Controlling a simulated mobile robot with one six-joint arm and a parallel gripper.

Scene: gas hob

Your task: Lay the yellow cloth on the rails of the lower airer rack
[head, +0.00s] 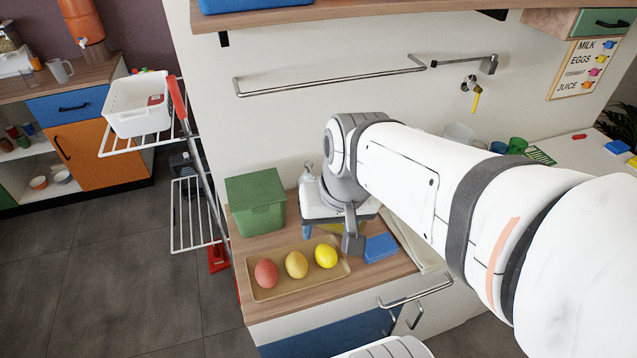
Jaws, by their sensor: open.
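The airer stands at the left with two white wire racks. Its lower rack (196,215) shows bare rails; its upper rack (128,146) holds a white basket (139,104). My gripper (331,238) points down over the wooden counter, behind the fruit tray. It is open, with a grey finger clear at its right. A small yellow patch (330,227) shows beneath the gripper, mostly hidden by it; I cannot tell for sure that it is the yellow cloth. I cannot tell whether the gripper touches it.
A tan tray (258,293) with three fruits lies at the counter's front. A green bin (256,204) stands left of my gripper, and a blue sponge (380,248) lies to its right. A wall rail (330,80) runs above. The floor (110,265) by the airer is clear.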

